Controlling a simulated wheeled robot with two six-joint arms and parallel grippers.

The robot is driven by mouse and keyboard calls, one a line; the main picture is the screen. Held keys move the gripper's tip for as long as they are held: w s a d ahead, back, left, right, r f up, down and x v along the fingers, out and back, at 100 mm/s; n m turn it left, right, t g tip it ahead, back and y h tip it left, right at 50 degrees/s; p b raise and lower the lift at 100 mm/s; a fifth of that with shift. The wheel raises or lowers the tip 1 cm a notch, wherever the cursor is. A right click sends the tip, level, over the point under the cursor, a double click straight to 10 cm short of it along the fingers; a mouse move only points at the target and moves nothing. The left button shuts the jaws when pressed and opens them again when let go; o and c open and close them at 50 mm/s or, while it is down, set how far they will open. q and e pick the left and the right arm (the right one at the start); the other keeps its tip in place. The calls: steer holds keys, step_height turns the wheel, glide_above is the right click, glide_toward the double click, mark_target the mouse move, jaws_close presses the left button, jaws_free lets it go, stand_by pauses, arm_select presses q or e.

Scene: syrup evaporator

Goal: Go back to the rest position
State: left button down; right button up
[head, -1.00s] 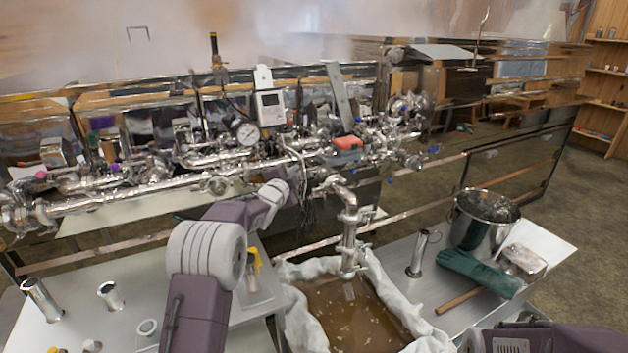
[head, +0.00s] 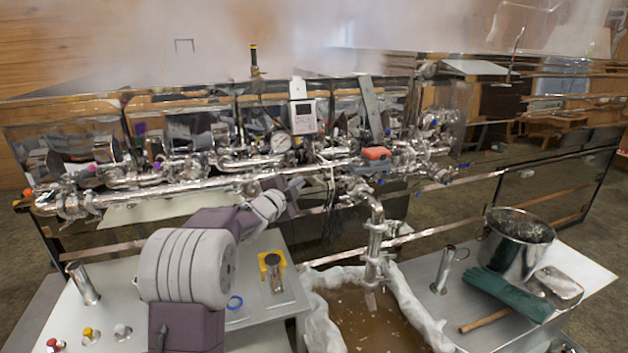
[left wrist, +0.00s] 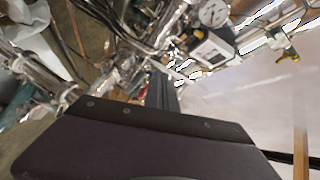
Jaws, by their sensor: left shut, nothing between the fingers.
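My left gripper (head: 294,187) is in the head view, just in front of the shiny pipe manifold (head: 210,183). It is shut and empty. Its fingertips are small here, and I cannot tell whether they touch the pipes. In the left wrist view my left gripper (left wrist: 162,90) points toward the manifold, with the round gauge (left wrist: 213,13) and the white meter (left wrist: 210,50) beyond it.
A cloth-lined basin (head: 405,300) of brown liquid sits below the spout (head: 375,240). To its right are a metal pot (head: 510,250), green glove (head: 505,292) and wooden-handled tool (head: 487,319). A side table (head: 255,312) at left holds small items. Steam hangs above the evaporator.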

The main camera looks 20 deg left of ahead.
arm_select(q)
steer(key=s+d+g+h, duration=0.1)
steer(key=s+d, duration=0.3)
steer(key=d, duration=0.5)
steer(key=s+f+n+g+y, duration=0.1)
steer(key=s+f+n+g, duration=0.6)
steer(key=s+f, duration=0.6)
steer(key=s+d+f+n+g+y, duration=0.1)
steer(key=s+f+n+g, duration=0.6)
steer(key=s+f, duration=0.7)
steer(key=s, duration=0.6)
steer(key=shift+s+d+g, duration=0.2)
steer(key=shift+g, duration=0.1)
